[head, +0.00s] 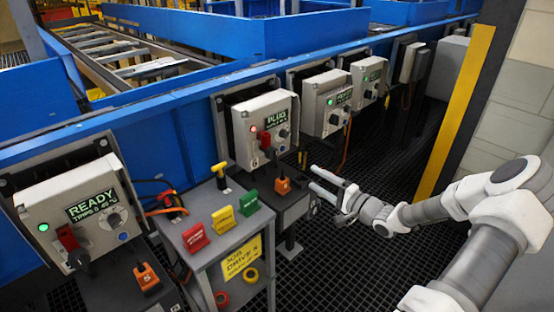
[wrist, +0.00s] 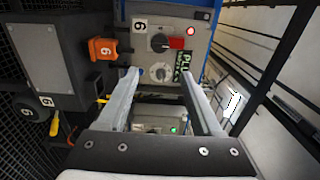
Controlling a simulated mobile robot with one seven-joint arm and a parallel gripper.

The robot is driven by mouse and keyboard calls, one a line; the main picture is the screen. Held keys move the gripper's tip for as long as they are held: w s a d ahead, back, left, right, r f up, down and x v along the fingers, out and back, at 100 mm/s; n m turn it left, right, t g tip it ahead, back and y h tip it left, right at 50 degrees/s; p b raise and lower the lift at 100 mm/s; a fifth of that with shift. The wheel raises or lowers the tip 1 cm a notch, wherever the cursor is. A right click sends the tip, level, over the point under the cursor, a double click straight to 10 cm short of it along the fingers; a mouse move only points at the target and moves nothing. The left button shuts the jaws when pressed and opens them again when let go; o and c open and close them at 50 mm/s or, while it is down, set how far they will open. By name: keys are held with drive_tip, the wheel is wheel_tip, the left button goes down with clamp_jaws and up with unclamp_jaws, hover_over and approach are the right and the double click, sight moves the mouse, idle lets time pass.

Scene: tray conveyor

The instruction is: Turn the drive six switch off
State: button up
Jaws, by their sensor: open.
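The drive six box (head: 240,118) is light grey, with a "6" label, a lit red lamp and a "PLUG" screen. Its switch (head: 265,139) has a red handle pointing up over a black base. The same switch (wrist: 177,43) shows in the wrist view above the fingers, clear of them, beside a grey dial (wrist: 160,72). My gripper (head: 313,180) is open and empty, in front of the box and to its lower right. In the wrist view its fingers (wrist: 158,78) point toward the box and hold nothing.
A plinth with an orange "6" plug (head: 284,186) stands below the box. A small table (head: 208,262) with red, yellow and green tags is at front left. A "READY" box (head: 70,205) is at left; more green-lit boxes (head: 326,100) stand to the right. Dark grating floor is open.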

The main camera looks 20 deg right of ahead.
sight(271, 150)
drive_tip(key=b+x, duration=0.2)
drive_tip(key=x, duration=1.5)
drive_tip(key=shift+b, duration=0.4)
clamp_jaws()
